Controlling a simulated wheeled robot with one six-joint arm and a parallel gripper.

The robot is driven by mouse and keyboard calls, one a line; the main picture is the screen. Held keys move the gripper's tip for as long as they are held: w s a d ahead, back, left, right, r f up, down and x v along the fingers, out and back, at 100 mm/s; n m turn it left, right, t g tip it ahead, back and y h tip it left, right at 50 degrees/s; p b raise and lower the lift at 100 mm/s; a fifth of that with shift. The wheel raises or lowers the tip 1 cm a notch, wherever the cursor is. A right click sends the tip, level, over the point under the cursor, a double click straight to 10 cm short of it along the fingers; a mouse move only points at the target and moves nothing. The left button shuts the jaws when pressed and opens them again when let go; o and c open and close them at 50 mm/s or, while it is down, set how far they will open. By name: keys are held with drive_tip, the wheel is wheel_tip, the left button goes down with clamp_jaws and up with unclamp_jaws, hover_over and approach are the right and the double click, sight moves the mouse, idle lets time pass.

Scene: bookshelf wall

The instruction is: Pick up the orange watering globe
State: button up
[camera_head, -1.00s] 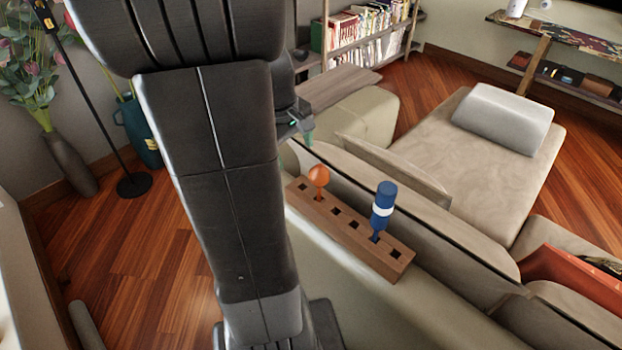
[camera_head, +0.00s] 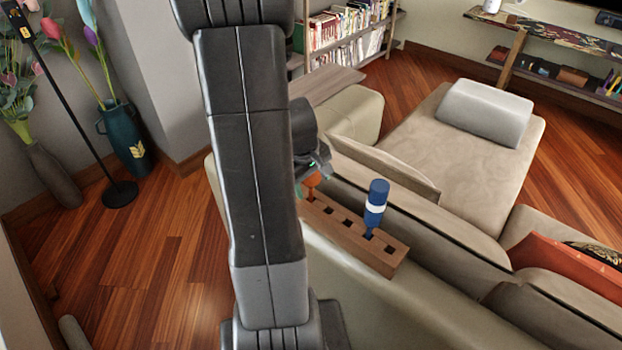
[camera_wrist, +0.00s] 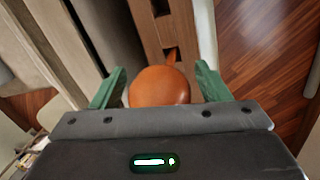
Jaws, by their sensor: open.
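The orange watering globe (camera_wrist: 159,86) stands in a hole of the wooden rack, its round top between the two green fingers of my gripper (camera_wrist: 158,88) in the wrist view. The fingers are open, with a gap to the globe on each side. In the head view my gripper (camera_head: 308,178) is right over the globe (camera_head: 311,185), and the globe is mostly hidden behind it and my arm. The wooden rack (camera_head: 345,241) lies along the back of the sofa.
A blue bottle-like object with a white band (camera_head: 376,208) stands in the rack to the right. The sofa backrest (camera_head: 425,225) runs close behind the rack. A dark teal vase (camera_head: 124,140) and a floor lamp (camera_head: 120,193) stand at left.

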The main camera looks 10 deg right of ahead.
drive_tip(key=c, duration=1.1)
